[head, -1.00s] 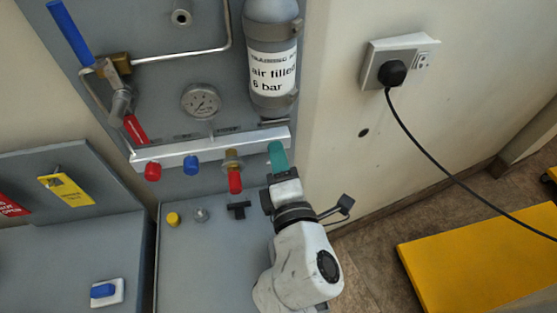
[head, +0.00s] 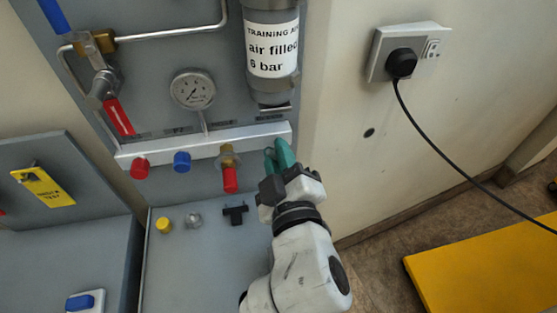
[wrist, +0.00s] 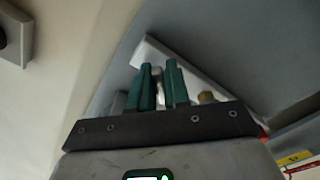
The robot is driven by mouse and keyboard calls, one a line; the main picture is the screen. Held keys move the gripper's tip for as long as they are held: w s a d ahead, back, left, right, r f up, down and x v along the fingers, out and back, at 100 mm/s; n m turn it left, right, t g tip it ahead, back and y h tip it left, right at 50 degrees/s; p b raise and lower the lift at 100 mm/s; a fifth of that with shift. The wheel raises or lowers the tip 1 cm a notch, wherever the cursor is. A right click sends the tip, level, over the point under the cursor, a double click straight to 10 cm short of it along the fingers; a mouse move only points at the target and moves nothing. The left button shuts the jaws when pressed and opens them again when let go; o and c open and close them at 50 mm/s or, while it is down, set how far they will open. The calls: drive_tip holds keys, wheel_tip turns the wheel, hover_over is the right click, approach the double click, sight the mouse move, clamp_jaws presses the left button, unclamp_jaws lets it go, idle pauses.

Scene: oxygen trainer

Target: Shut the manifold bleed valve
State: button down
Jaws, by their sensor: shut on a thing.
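The white manifold bar (head: 200,148) runs across the lower part of the grey panel. A red cap (head: 139,168), a blue cap (head: 182,162) and a brass valve with a red lever pointing down (head: 230,180) sit along it. My gripper (head: 280,154) is at the bar's right end, its teal fingers hiding the fitting there, which I take as the manifold bleed valve. In the wrist view my gripper (wrist: 160,82) is closed around a small grey-silver piece, the bleed valve's visible part (wrist: 158,76). The valve's position cannot be read.
A gauge (head: 193,89) and a labelled bottle (head: 271,50) are above the bar. A black tee (head: 236,214), a yellow cap (head: 164,226) and a clear knob (head: 193,220) lie below. A plug with cable (head: 401,63) is on the right wall; a yellow platform (head: 480,270) stands on the floor.

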drive_tip(key=m, duration=0.1)
drive_tip(key=m+b, duration=0.1)
drive_tip(key=m, duration=0.1)
drive_tip(key=m+b, duration=0.1)
drive_tip(key=shift+f+m, duration=0.3)
drive_tip(key=shift+a+m+b, duration=0.1)
drive_tip(key=shift+m+b, duration=1.1)
drive_tip(key=shift+m, duration=1)
drive_tip(key=c, duration=1.2)
unclamp_jaws()
drive_tip(key=shift+r, duration=0.15)
drive_tip(key=v, duration=1.1)
drive_tip(key=shift+w, duration=0.1)
